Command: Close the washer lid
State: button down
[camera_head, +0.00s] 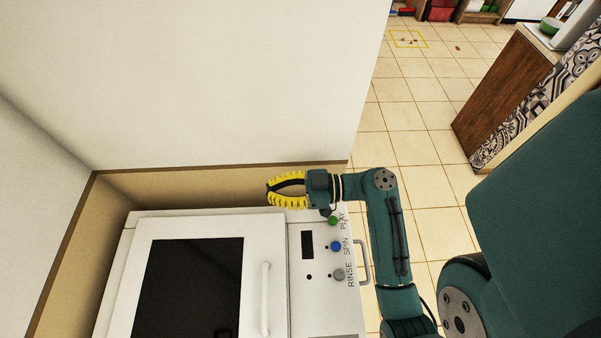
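The washer (306,326) is a white machine at the lower left, cut off by the bottom edge. Its lid (262,235) is a white frame around a dark window (190,285), with a white bar handle (265,300) along its right side. The lid looks nearly flat over the top; I cannot tell whether a gap is left under it. My gripper (268,188) has yellow ribbed fingers pointing left, just beyond the washer's far edge near the wall in the picture. The fingertips look brought together, with nothing seen between them.
A panel with a green knob (333,221), blue knob (336,246), grey knob (339,275) and small display (307,245) lies right of the lid. A white wall (200,80) rises behind. Tiled floor (420,130) is open to the right, before a wooden cabinet (505,95).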

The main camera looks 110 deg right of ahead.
jog(key=v, duration=0.9)
jog(key=shift+s+f, duration=0.2)
jog(key=shift+f, duration=0.15)
jog(key=shift+a, duration=0.1)
